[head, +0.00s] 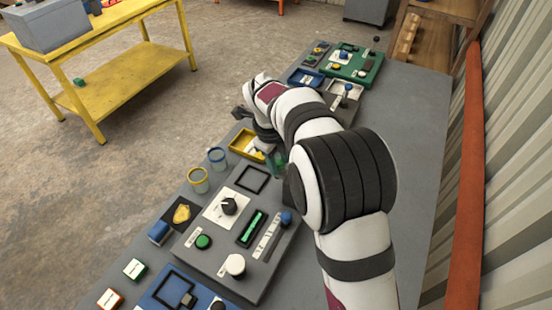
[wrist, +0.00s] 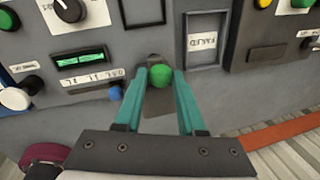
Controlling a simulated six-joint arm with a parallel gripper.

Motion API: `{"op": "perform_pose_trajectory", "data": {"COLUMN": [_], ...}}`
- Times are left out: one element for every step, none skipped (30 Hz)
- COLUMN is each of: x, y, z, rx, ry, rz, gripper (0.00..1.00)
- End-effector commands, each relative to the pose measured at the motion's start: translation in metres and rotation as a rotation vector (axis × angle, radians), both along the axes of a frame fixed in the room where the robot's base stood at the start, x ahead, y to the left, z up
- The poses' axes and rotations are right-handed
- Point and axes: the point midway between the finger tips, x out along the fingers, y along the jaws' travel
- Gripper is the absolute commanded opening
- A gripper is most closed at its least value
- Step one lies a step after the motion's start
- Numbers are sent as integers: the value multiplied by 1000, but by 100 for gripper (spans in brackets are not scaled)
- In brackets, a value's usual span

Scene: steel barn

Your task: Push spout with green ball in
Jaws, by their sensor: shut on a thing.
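The green ball (wrist: 160,76) sits on a dark grey spout plate (wrist: 156,105) near the middle of the wrist view. The teal fingers of my gripper (wrist: 160,84) are on either side of the ball, shut on it. The plate shows between and behind the fingers. In the head view my gripper (head: 273,164) points down at the grey panel's far end, mostly behind my own arm. How far the spout sticks out cannot be told.
A panel with a black knob (head: 229,205), a green display (head: 251,228) and a blue-knobbed slider (head: 286,218) lies close by. A yellow tray (head: 233,147) and two cups (head: 198,180) are near. A framed label (wrist: 201,39) is just right of the ball.

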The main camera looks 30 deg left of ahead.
Motion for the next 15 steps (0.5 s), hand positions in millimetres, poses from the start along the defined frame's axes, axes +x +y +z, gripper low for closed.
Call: {"op": "perform_pose_trajectory", "data": {"x": [0, 0, 0, 0, 0, 0, 0, 0, 0, 0, 0, 0, 0, 0, 0], "y": [-4, -4, -4, -4, -3, -3, -3, -3, -3, -3, -3, -2, -2, -2, -2], "z": [-1, -1, -1, -1, -1, -1, -1, -1, -1, -1, -1, -1, 0, 0, 3], "rx": [-9, -9, -8, -7, -7, -8, -7, -7, -6, -6, -6, -6, -5, -5, -4], "ry": [5, 5, 5, 5, 5, 4, 3, 3, 3, 3, 3, 2, 2, 2, 1], "rz": [-7, -7, -6, -6, -6, -6, -4, -4, -4, -4, -4, -3, -3, -3, -3], "gripper": [44, 50, 57, 62, 68, 68, 68, 68, 68, 68, 68, 68, 68, 68, 68]}}
